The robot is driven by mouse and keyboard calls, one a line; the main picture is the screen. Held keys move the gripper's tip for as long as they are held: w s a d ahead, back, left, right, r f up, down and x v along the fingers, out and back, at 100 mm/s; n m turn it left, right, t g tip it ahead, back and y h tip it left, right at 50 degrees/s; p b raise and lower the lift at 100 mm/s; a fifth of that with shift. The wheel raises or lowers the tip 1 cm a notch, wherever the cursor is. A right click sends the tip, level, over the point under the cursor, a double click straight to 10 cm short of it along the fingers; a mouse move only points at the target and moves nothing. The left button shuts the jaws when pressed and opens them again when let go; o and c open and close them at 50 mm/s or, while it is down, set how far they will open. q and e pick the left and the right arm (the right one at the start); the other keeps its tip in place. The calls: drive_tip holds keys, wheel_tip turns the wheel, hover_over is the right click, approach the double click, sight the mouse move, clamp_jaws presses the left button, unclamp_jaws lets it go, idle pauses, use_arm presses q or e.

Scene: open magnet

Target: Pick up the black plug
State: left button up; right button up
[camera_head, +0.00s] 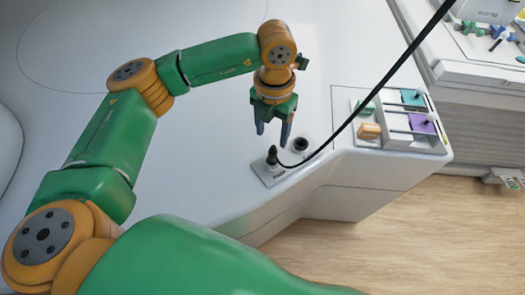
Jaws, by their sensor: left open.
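The black plug (272,154) stands upright on a small pale plate (268,174) near the front edge of the white surface. A black cable (347,122) runs from it up to the top right. My left gripper (273,138) is open and empty, pointing down. In the picture its fingers are just above the plug, with a visible gap between them. How far apart they are in depth is hard to tell. My right gripper is not in view.
A dark round socket (300,145) is just right of the plug. Farther right is a tray (424,143) with teal and purple compartments, beside a tan block (369,131). The white surface (200,140) is clear to the left. Wooden floor (430,230) lies below its edge.

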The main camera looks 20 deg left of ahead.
sight(274, 146)
use_arm(q)
drive_tip(key=shift+a+f, duration=0.1)
drive_tip(key=shift+f, duration=0.1)
drive_tip(key=f+p, duration=0.1)
drive_tip(key=f, duration=0.1)
drive_tip(key=f+p, duration=0.1)
drive_tip(key=f, duration=0.1)
drive_tip(key=f+p, duration=0.1)
drive_tip(key=shift+w+d+f, duration=0.15)
drive_tip(key=shift+d+f, duration=0.25)
drive_tip(key=shift+f, duration=0.45)
clamp_jaws()
